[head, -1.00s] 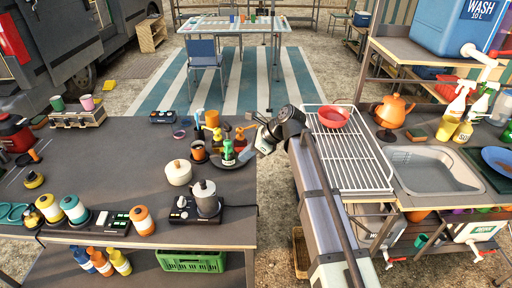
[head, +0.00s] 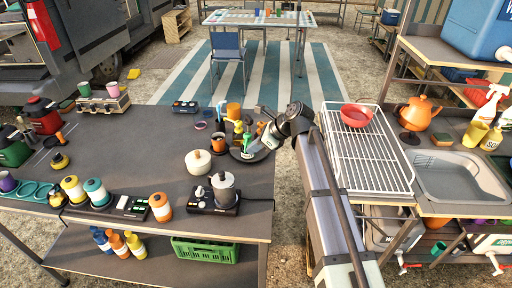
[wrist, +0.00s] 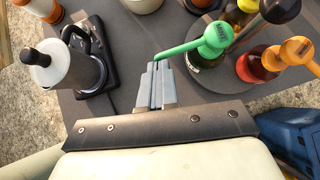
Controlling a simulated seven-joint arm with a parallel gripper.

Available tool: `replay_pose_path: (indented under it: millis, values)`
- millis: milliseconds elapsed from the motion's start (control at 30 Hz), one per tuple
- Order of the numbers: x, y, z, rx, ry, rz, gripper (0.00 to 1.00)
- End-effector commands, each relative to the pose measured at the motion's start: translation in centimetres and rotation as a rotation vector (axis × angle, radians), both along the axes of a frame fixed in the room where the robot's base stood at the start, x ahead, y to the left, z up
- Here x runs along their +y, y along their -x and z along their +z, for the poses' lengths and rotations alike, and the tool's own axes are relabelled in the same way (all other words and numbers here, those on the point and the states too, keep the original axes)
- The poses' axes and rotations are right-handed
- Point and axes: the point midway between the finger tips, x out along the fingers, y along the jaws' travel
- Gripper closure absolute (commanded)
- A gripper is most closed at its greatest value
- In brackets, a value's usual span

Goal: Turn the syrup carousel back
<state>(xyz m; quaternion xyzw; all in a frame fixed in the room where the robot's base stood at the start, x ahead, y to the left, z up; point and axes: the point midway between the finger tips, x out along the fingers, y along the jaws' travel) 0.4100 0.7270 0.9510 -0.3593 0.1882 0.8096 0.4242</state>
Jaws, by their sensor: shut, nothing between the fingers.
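The syrup carousel (head: 236,155) is a dark round tray at the right part of the dark table, carrying several pump bottles. A green pump (head: 247,141) stands at its near right, with yellow and orange pumps around it. In the wrist view the green pump (wrist: 214,38) has a long spout pointing left, and orange and black pumps are to its right. My gripper (wrist: 154,66) is shut and empty, its fingertips right by the green spout's tip; I cannot tell whether they touch. In the head view my gripper (head: 248,154) is over the carousel's right side and hides part of it.
A white lidded pot (head: 198,163) and a grinder-like silver pot on a black burner (head: 222,190) stand left of and nearer than the carousel. A wire drying rack (head: 370,160) is to the right.

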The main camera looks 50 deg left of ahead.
Motion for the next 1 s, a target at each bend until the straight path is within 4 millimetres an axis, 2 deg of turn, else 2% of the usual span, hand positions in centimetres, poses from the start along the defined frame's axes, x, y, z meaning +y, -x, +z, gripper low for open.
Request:
replay_pose_path:
  millis: [567, 1000]
  values:
    - [3.1, 3.8, 0.0, -0.001, -0.002, -0.368, 1.0]
    - [4.5, 4.5, 0.0, 0.001, -0.001, -0.361, 1.0]
